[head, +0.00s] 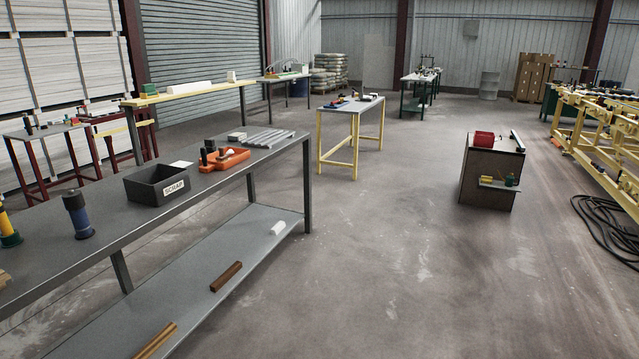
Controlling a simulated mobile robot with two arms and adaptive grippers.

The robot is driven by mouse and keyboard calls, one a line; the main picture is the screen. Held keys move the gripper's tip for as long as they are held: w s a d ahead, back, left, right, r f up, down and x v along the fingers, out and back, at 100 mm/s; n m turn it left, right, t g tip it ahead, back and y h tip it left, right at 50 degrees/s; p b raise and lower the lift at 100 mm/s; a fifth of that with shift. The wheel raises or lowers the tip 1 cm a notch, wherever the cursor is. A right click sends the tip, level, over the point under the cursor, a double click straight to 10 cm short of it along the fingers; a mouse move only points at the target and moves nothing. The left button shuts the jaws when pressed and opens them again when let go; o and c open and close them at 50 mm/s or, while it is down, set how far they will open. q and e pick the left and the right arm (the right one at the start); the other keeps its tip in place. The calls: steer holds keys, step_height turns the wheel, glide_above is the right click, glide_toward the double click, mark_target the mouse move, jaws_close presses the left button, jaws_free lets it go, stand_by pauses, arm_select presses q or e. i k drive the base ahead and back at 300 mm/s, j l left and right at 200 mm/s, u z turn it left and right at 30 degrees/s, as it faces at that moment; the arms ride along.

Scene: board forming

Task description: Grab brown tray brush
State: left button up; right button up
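No brush can be made out with certainty. A dark brown bar-shaped item (226,276) lies on the lower shelf of the long grey bench, and a lighter brown bar (155,342) lies nearer on the same shelf, cut by the bottom edge. I cannot tell whether either is the tray brush. An orange tray (238,158) with dark upright items sits on the bench top. Neither of my grippers is in view.
A yellow-legged table (354,106) and a brown cabinet (487,185) stand beyond. Open floor lies centre; black cable (608,225) coils right.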

mark_target(222, 158)
steer(key=i, duration=2.35)
